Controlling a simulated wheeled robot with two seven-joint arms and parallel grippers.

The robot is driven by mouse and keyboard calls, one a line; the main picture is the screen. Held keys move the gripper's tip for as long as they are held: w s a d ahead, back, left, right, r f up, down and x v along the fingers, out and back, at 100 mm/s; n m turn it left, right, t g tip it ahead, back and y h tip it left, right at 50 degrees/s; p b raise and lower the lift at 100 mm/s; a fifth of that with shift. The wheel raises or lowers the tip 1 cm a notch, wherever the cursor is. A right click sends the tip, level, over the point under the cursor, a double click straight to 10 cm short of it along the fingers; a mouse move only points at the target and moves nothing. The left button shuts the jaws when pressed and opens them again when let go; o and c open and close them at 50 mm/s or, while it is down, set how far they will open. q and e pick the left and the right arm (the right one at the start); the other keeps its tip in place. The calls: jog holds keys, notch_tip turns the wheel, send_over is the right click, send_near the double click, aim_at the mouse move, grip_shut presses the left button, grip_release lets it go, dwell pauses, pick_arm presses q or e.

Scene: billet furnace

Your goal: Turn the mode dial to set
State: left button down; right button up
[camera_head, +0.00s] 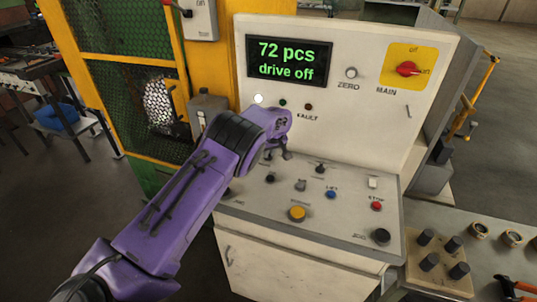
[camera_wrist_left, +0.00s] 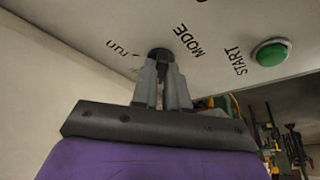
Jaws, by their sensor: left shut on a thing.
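The mode dial (camera_wrist_left: 157,53) is a dark round knob on the pale panel in the left wrist view, with MODE and "run" printed by it. My left gripper (camera_wrist_left: 163,82) is shut on the dial, its grey fingertips together at the knob and hiding part of it. The dial's pointer cannot be made out. In the head view my left gripper (camera_head: 279,154) reaches over the left part of the console, and my purple arm hides what lies behind it. My right gripper is not in view.
A green START button (camera_wrist_left: 271,52) sits beside the dial. The console (camera_head: 335,208) also bears a yellow button (camera_head: 297,213), a blue button (camera_head: 331,194) and a red STOP button (camera_head: 376,206). The display (camera_head: 288,63) reads "72 pcs, drive off". A red MAIN switch (camera_head: 407,69) is at upper right.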

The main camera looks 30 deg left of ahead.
pick_arm(q)
jog(key=shift+w+d+n+g, duration=0.1)
jog(key=shift+n+g, duration=0.2)
jog(key=shift+n, duration=0.4)
jog(key=c, duration=1.1)
grip_release()
jog(key=shift+c, duration=0.2)
jog(key=shift+d+r+b, duration=0.15)
jog(key=shift+r+b, duration=0.2)
jog(key=shift+b, duration=0.1)
jog(key=b+v, duration=0.2)
jog(key=v, duration=0.8)
jog(key=shift+b, duration=0.4)
jog(key=shift+d+f, duration=0.1)
